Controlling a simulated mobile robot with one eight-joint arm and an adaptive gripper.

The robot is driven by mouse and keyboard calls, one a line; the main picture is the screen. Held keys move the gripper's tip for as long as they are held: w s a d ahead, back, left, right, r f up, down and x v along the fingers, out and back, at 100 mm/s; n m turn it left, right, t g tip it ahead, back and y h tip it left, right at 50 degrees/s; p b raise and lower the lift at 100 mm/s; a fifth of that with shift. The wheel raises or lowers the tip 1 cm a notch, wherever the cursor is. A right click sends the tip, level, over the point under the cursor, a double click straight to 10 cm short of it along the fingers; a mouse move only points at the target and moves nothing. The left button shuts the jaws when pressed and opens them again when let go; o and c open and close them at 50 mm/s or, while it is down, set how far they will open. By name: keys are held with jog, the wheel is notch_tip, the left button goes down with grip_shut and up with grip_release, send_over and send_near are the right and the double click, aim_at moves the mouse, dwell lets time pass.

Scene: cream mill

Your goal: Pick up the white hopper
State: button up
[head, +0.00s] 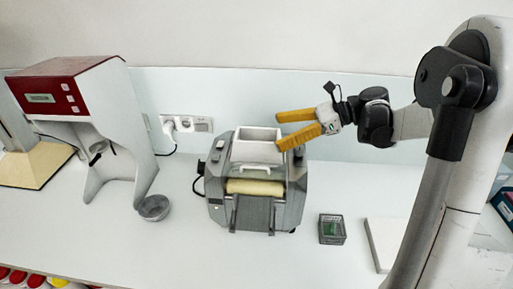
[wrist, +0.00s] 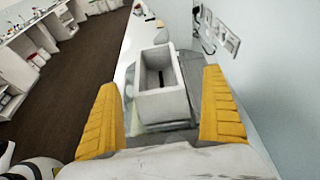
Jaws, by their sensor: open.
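The white hopper (head: 256,149) is an open rectangular box seated on top of the grey mill (head: 216,187) in the head view. In the wrist view the hopper (wrist: 170,101) lies ahead, with its open top and a dark slot inside showing. My gripper (head: 278,131) has yellow fingers and is open and empty. In the head view its fingertips are at the upper right of the hopper. In the wrist view my gripper (wrist: 165,95) has one finger on each side of the hopper in the picture, with gaps between. I cannot tell whether the fingers touch it.
A red and grey machine (head: 119,130) stands left, with a small grey bowl (head: 154,207) by it. A small dark box (head: 332,229) and a pale slab (head: 378,244) lie right of the mill. The wall with sockets (head: 186,124) is close behind.

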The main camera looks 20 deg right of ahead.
aim_at(258, 137)
jog(key=b+x, duration=0.1)
jog(key=x, duration=0.5)
jog(key=shift+a, duration=0.45)
jog(key=shift+d+r, duration=0.1)
jog(key=shift+c, duration=0.7)
jog(key=c, duration=1.3)
